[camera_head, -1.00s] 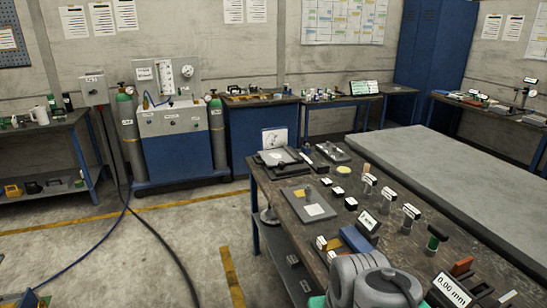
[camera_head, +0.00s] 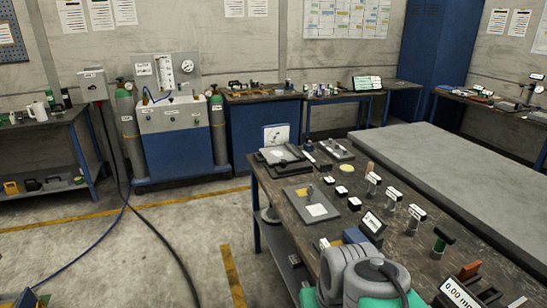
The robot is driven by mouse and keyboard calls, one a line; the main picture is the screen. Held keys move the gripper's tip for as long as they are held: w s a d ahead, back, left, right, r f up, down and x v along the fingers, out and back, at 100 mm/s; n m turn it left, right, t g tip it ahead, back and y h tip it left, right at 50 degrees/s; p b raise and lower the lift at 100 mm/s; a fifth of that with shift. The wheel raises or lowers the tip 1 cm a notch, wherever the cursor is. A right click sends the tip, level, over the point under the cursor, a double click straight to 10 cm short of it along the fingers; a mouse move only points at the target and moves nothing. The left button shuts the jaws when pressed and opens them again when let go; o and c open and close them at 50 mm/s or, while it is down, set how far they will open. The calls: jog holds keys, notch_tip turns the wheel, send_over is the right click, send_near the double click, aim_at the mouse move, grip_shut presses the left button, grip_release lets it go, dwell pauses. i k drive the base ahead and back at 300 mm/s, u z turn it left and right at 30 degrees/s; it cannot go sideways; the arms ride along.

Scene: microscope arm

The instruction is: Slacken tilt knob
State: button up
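I cannot make out a tilt knob in this view. A small stand with an upright post and a head (camera_head: 534,84) is on the far right bench; it may be the microscope arm, but it is too small to tell. My gripper is outside the picture.
The near workbench (camera_head: 292,224) holds a grey plate (camera_head: 320,210), several small labelled blocks and posts, and a display reading 0.00 mm (camera_head: 459,295). A long grey slab-topped table (camera_head: 440,165) stands behind it. The floor at left (camera_head: 150,250) is open, crossed by hoses.

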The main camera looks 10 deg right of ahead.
aim_at(283, 162)
jog(key=u, duration=0.7)
jog(key=i, duration=2.05)
jog(key=u, duration=0.15)
jog(key=i, duration=1.45)
jog(key=z, duration=0.25)
